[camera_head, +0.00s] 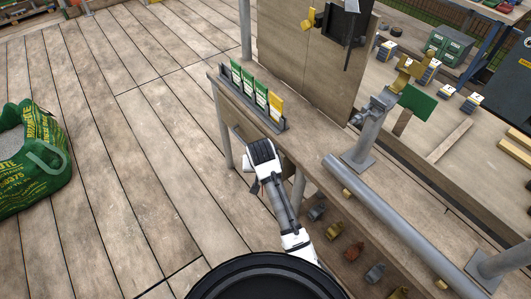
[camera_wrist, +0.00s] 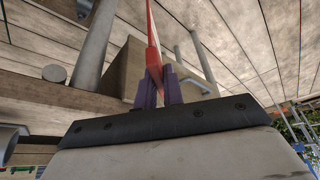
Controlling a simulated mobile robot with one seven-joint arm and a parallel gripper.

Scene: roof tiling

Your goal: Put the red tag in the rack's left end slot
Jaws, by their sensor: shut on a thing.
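The red tag (camera_wrist: 153,42) is seen nearly edge-on in the wrist view, pinched between the two purple fingers of my gripper (camera_wrist: 160,82). In the head view my gripper is beside the near edge of the workbench, below the rack; its fingertips and the red tag are hidden there behind the wrist. The dark grey rack (camera_head: 280,127) stands on the bench's far left end. It holds several upright tags: green ones (camera_head: 248,82) and a yellow one (camera_head: 276,108) at the right end. At the rack's left end I see bare dark grey and no tag.
A wooden board (camera_head: 300,50) stands upright behind the rack. A grey pipe (camera_head: 400,223) lies along the bench to the right, beside a metal post (camera_head: 368,135). Small coloured pieces (camera_head: 353,251) sit on a lower shelf. A green bag (camera_head: 35,165) lies on the floor at left.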

